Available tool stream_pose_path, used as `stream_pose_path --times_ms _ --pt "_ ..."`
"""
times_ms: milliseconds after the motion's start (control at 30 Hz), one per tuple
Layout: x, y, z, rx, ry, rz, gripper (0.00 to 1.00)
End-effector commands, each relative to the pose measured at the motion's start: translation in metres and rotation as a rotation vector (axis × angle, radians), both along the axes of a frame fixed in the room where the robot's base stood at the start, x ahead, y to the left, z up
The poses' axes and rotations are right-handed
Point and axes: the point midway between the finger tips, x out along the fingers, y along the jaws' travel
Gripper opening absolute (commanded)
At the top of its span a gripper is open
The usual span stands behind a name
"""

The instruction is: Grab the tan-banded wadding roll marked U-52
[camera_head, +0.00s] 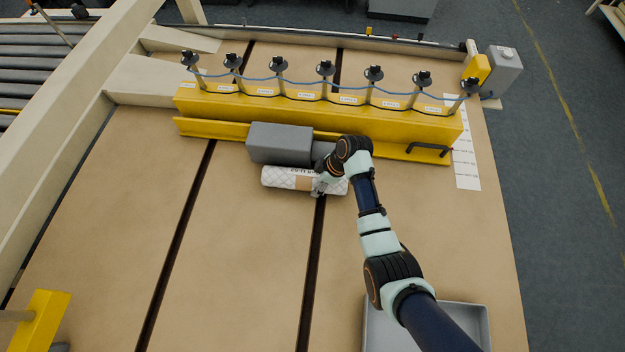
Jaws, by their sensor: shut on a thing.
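One wadding roll (283,179) is in view, white and quilted, with a tan band near its middle. It lies on the tan table just in front of a grey block. There is dark print along its top edge, too small to read, so I cannot tell whether it says U-52. My gripper (319,187) is at the roll's right half and is shut on it. The fingers and my wrist hide part of the roll. I cannot tell whether the roll is touching the table or slightly raised.
A grey block (280,144) stands right behind the roll, against a yellow rail (215,132). A yellow beam (300,109) with several black knobs and a blue cable runs behind. A grey tray (478,325) is at front right. The table's left and middle are clear, crossed by dark slots.

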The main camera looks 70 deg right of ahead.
Motion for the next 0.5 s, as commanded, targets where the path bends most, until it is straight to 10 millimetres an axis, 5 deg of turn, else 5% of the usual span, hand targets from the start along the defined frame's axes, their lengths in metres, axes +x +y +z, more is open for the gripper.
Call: stream_pose_path --times_ms 233,500 --pt "0.001 -0.001 0.034 -0.004 -0.003 -0.001 0.32" --pt "0.001 -0.001 0.120 -0.006 -0.005 0.001 0.32"
